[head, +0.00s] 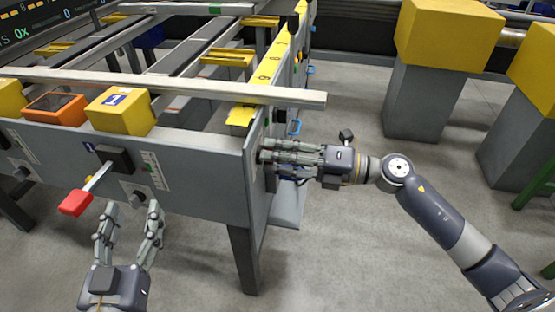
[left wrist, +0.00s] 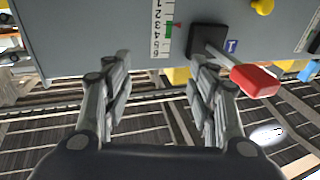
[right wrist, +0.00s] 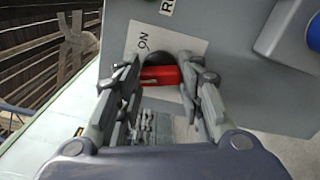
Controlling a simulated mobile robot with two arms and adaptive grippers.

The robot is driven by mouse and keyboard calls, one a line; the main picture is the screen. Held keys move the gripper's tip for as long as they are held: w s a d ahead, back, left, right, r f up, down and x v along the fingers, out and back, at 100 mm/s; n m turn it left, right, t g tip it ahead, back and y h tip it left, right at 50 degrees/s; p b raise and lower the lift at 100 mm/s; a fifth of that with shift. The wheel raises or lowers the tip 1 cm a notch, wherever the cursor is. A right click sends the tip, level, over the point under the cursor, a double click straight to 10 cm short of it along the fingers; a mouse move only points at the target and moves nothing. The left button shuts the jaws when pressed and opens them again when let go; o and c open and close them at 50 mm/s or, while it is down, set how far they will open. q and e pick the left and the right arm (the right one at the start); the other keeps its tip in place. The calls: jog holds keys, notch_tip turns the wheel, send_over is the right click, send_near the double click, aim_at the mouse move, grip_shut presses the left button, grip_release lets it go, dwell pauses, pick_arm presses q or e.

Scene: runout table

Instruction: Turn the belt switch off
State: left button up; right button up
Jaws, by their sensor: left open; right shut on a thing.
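The belt switch shows in the right wrist view as a red handle (right wrist: 160,76) in front of a dark round base, on a pale plate marked "ON" (right wrist: 143,41). My right gripper (right wrist: 165,85) is shut on this red handle. In the head view my right gripper (head: 266,156) is at the end face of the grey table frame, and its fingers hide the switch there. My left gripper (head: 131,207) is open and empty, below and just right of a red-tipped lever (head: 75,202) on the front panel. The lever's red grip (left wrist: 255,80) also shows in the left wrist view.
The grey front panel (head: 200,170) carries yellow boxes (head: 120,108) and an orange box (head: 57,107) above it. A blue button (right wrist: 314,35) sits beside the switch plate. Yellow-topped grey pedestals (head: 425,100) stand at the right. Floor between them and the table is open.

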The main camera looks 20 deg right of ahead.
pick_arm(q)
jog(key=s+r+t+h+b, duration=0.1)
jog(key=s+r+t, duration=0.2)
jog(key=r, duration=0.3)
jog(key=s+r+t+h+b, duration=0.2)
jog(key=s+r+t, duration=0.2)
jog(key=r+t, duration=0.1)
jog(key=shift+r, duration=0.8)
pick_arm(e)
jog(key=shift+n, duration=2.7)
jog(key=o, duration=1.1)
jog(key=shift+c, duration=0.2)
pick_arm(q)
jog(key=shift+w, duration=0.1)
pick_arm(e)
jog(key=v, duration=1.2)
